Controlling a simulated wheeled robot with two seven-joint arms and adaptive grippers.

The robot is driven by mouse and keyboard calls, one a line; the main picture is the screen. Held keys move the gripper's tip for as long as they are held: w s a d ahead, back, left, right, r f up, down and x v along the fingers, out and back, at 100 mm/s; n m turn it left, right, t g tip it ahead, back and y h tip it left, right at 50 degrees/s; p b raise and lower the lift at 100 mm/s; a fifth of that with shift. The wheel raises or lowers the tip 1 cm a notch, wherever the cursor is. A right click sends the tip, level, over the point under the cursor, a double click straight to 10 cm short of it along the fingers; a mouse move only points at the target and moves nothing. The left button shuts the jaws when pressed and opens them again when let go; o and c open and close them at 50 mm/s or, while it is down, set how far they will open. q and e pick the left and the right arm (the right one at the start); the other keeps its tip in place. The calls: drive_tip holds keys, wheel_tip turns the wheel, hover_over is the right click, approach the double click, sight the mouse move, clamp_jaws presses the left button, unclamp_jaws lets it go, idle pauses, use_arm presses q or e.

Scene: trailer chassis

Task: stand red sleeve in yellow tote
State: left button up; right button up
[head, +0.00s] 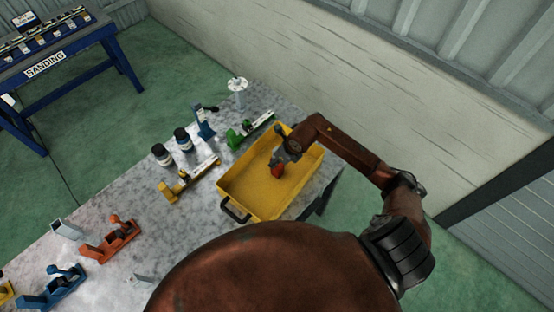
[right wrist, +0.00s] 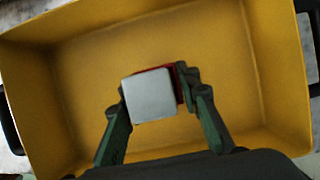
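The red sleeve (head: 277,171) is inside the yellow tote (head: 240,189), over its floor. In the right wrist view its pale grey square end (right wrist: 150,97) faces the camera, with a strip of red side (right wrist: 180,84) showing behind it. My right gripper (head: 283,160) reaches down into the tote, and its green fingers (right wrist: 156,98) lie on both sides of the sleeve, closed on it. The sleeve looks about upright. I cannot tell whether its lower end touches the tote floor. The rest of the tote floor is empty. My left gripper is not in view.
Yellow (head: 185,182) and green (head: 248,131) tools, two dark jars (head: 162,154) and a blue stand (head: 203,122) are left of and behind the tote. Orange (head: 112,240) and blue planes (head: 55,288) lie farther left. The tote walls surround my gripper.

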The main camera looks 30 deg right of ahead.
drive_tip(key=o, duration=0.4)
drive_tip(key=shift+o, duration=0.2)
drive_tip(key=shift+r, duration=0.2)
drive_tip(key=shift+s+d+r, duration=0.1)
drive_tip(key=shift+r, duration=0.2)
drive_tip(key=b+v, duration=0.2)
drive_tip(key=v, duration=0.9)
drive_tip(key=shift+r, duration=0.15)
